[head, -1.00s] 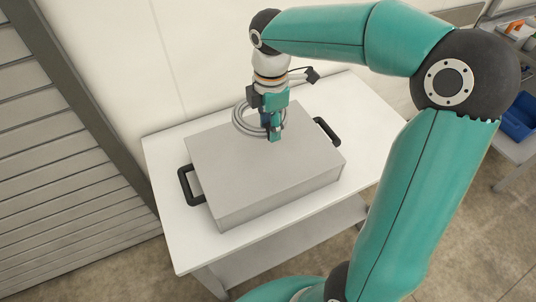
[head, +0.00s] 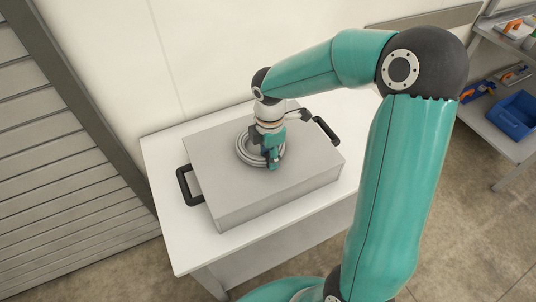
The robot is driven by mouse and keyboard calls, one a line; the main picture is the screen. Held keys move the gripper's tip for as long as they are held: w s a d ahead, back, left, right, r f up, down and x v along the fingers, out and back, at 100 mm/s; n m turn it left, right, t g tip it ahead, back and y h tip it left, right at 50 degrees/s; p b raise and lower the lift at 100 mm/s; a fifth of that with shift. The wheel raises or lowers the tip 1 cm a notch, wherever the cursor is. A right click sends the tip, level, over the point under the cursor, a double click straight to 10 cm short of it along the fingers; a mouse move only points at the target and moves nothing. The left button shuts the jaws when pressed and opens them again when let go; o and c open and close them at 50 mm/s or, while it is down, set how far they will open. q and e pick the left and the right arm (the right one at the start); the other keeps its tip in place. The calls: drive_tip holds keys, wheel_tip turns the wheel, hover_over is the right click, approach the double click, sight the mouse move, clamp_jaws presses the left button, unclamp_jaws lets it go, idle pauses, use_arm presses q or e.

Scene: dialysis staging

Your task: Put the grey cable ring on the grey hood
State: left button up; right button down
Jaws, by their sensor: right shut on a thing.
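The grey hood (head: 218,183) is a flat box with black handles at its left and right ends, lying on a white table. The grey cable ring (head: 244,150) is a coil at the middle of the hood's top, lying flat at or very close to the surface. My right gripper (head: 272,163) points down over the ring's right front part and is shut on it. The gripper hides part of the coil, so I cannot tell for sure whether all of it touches the hood. My left gripper is not in view.
The white table (head: 165,200) has a bare margin around the hood. A wall stands behind it and a slatted grey shutter (head: 60,150) at the left. A shelf with a blue bin (head: 515,116) and several tools stands at the far right.

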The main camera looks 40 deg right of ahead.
drive_tip(key=c, duration=1.2)
unclamp_jaws()
drive_tip(key=shift+f, duration=0.15)
drive_tip(key=o, duration=0.5)
drive_tip(key=shift+r, duration=0.2)
wheel_tip(320, 180, up, 12)
drive_tip(key=shift+p, duration=0.3)
